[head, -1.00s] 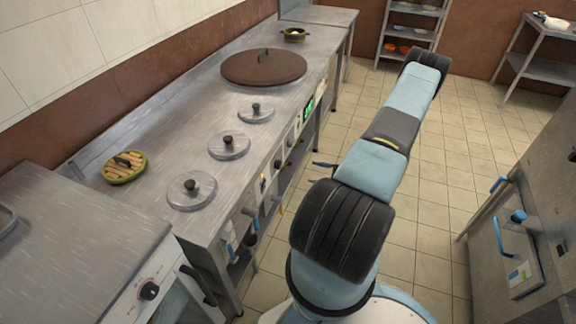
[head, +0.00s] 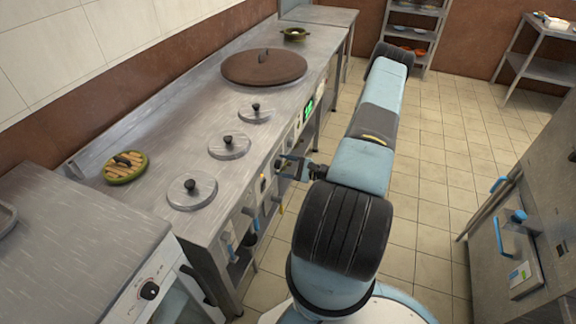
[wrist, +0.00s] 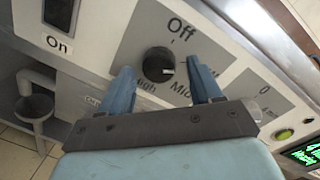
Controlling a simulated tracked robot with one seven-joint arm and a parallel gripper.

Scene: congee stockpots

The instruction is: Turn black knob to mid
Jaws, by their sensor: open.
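The black knob (wrist: 158,64) sits on a grey panel in the wrist view, with "Off" above it, "High" at its lower left and "Mid" at its lower right. A small white mark shows on the knob's lower right side. My gripper (wrist: 161,76) is open, one blue finger on each side of the knob, with a gap visible at each side. I cannot tell whether the fingertips reach past the knob's face. In the head view my gripper (head: 287,167) is at the front panel of the steel counter (head: 195,120), where the knob is hard to make out.
An "On" switch (wrist: 60,14) is left of the knob panel, and a "0"-marked panel, a green button (wrist: 283,134) and a green display (wrist: 305,153) are right. Another black knob (head: 149,290) is on the near-left appliance. The tiled aisle (head: 440,150) is clear.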

